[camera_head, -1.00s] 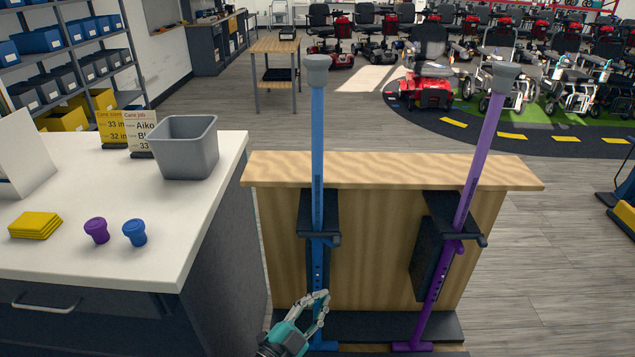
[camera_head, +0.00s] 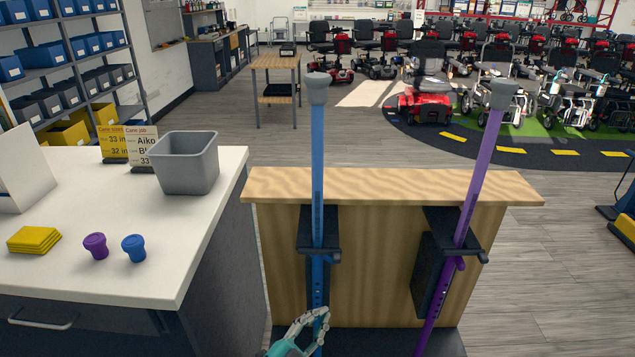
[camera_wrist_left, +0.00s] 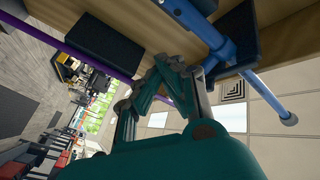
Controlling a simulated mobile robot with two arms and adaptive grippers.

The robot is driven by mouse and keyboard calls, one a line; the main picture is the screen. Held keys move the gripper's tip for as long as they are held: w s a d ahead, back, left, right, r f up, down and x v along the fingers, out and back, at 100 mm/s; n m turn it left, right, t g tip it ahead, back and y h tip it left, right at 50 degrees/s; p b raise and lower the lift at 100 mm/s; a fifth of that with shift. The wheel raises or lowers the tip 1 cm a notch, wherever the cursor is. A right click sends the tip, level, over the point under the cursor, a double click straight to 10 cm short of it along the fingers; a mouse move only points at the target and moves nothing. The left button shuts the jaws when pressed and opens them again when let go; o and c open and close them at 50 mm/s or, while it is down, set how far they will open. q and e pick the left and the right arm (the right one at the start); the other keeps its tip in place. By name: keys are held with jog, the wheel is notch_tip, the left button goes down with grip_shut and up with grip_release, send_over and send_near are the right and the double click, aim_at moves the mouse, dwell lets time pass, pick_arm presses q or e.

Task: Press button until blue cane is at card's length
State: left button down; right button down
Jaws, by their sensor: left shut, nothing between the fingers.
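The blue cane (camera_head: 318,150) stands upright, grey rubber tip up, in a dark bracket on the wooden stand, its lower shaft showing a row of holes. The cane job card (camera_head: 142,146) stands on the white counter; it reads "Aiko", "Bl" and "33", partly hidden by a grey bin. My left gripper (camera_head: 322,314) is shut and empty at the lower shaft of the blue cane; I cannot tell if it touches. In the left wrist view, its fingers (camera_wrist_left: 165,75) are beside the blue cane (camera_wrist_left: 198,25). The button is not clearly visible. My right gripper is out of view.
A purple cane (camera_head: 480,170) leans in a second bracket on the wooden stand (camera_head: 385,186).

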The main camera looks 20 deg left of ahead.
aim_at(317, 292)
pick_arm(q)
jog(key=shift+d, duration=0.1)
dwell(0.6)
jog(key=shift+s+d+f+p, duration=0.2)
jog(key=shift+s+f+p, duration=0.4)
jog(key=shift+s, duration=0.3)
jog(key=shift+s+d+f+p, duration=0.15)
jog(key=shift+s+f+p, duration=0.35)
jog(key=shift+s+f, duration=0.3)
jog(key=shift+s+r, duration=0.1)
jog(key=w+a+b, duration=0.2)
jog(key=w+b, duration=0.1)
jog(key=w, duration=0.5)
jog(key=shift+w+a, duration=0.2)
jog(key=shift+a, duration=0.1)
jog(key=shift+w, duration=0.15)
dwell(0.3)
jog(key=shift+w+a, duration=0.1)
jog(key=shift+w, duration=0.2)
